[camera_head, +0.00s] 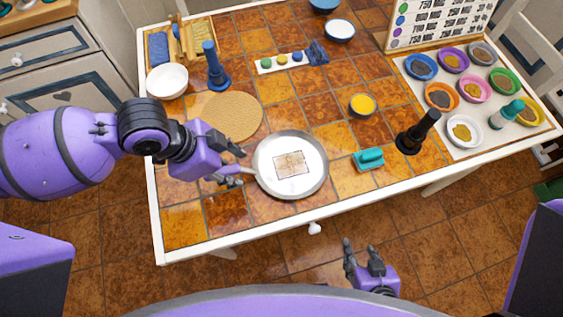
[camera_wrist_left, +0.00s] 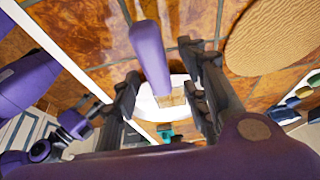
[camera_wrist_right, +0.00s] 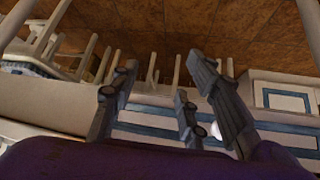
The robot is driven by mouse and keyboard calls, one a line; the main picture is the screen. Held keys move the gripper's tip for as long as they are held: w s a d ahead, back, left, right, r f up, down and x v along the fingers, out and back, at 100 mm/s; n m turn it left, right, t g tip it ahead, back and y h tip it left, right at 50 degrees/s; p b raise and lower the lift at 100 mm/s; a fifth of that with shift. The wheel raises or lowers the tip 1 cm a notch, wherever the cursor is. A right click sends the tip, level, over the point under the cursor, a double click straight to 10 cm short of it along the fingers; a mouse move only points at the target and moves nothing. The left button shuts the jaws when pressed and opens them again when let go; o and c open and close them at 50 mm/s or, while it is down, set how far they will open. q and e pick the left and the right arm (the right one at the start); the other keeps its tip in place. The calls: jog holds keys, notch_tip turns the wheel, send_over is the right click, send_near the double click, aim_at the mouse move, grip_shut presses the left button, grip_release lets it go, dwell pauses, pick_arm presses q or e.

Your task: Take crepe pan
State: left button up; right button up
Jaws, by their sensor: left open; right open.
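The crepe pan (camera_head: 308,184) is a round, pale pan lying flat near the front edge of the tiled table. A brown square with a drawn pattern shows in its middle. Its purple handle (camera_wrist_left: 150,55) shows in the left wrist view, with part of the white pan (camera_wrist_left: 146,104) beyond it. My left gripper (camera_head: 241,166) is at the pan's left side. Its open fingers (camera_wrist_left: 160,78) appear on either side of the handle, without visible grip. In the head view the gripper partly hides the handle. My right gripper (camera_head: 361,254) is open and empty, in front of the table.
A round woven mat (camera_head: 232,116) lies behind the pan. A teal block-like tool (camera_head: 369,160) and a black upright tool (camera_head: 418,132) stand to its right. A yellow-filled bowl (camera_head: 362,105) is behind. A white tray (camera_head: 477,138) holds several coloured bowls at the right.

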pick_arm(q)
jog(key=shift+d+f, duration=0.15)
jog(key=shift+f, duration=0.2)
grip_shut()
dwell(0.3)
